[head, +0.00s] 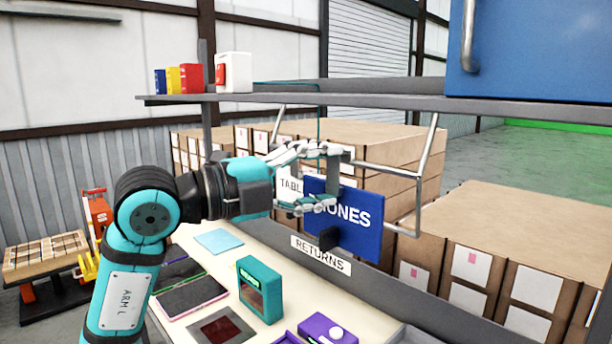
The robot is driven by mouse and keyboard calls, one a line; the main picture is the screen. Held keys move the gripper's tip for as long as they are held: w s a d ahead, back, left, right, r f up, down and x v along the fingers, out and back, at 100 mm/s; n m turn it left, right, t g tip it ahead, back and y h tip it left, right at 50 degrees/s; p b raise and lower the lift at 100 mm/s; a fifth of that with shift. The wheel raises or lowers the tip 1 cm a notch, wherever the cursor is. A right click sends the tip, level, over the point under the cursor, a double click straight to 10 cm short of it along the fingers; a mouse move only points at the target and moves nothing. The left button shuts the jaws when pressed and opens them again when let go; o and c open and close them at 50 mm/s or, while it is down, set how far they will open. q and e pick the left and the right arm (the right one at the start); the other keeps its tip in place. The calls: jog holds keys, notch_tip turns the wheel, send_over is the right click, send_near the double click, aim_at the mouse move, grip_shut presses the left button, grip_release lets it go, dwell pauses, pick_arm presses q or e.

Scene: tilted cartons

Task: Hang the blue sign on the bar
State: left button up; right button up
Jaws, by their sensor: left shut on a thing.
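The blue sign (352,222), with white letters of which "ONES" can be read, is held up above the workbench. My left gripper (328,180) is shut on its left part, and its fingers hide the start of the word. A silver metal bar frame (388,170) hangs under the shelf, close behind and to the right of the sign. I cannot tell whether the sign touches it. A white sign reading "TABL" (290,185) is partly hidden behind my gripper. My right gripper is not in view.
The shelf (380,101) runs above, with small coloured boxes (180,79) at its left and a blue panel (540,50) at upper right. The workbench (262,250) below holds a teal device (260,289), a purple device (327,329) and a "RETURNS" label (320,253). Cartons (520,240) stand behind.

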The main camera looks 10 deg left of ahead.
aim_at(368, 163)
pick_arm(q)
jog(key=shift+w+d, duration=0.45)
jog(key=shift+w, duration=0.1)
jog(key=shift+w+d+r+p, duration=0.1)
jog(key=shift+w+d+p, duration=0.15)
jog(key=shift+w+d, duration=0.35)
jog(key=shift+w+d+p, duration=0.25)
jog(key=shift+w+d, duration=0.1)
jog(key=shift+w, duration=0.45)
jog(key=shift+w+a+p+x, duration=0.1)
jog(key=shift+w+p+x, duration=0.1)
jog(key=shift+x, duration=0.6)
jog(key=shift+w+a+p+x, duration=0.1)
jog(key=shift+a+p+x, duration=0.1)
jog(key=shift+x, duration=0.6)
jog(key=shift+f+b, duration=0.7)
jog(key=shift+f, duration=0.3)
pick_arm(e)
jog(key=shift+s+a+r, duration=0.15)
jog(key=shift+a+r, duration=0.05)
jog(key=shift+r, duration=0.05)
pick_arm(q)
jog(key=o, duration=1.7)
jog(key=shift+s, duration=0.1)
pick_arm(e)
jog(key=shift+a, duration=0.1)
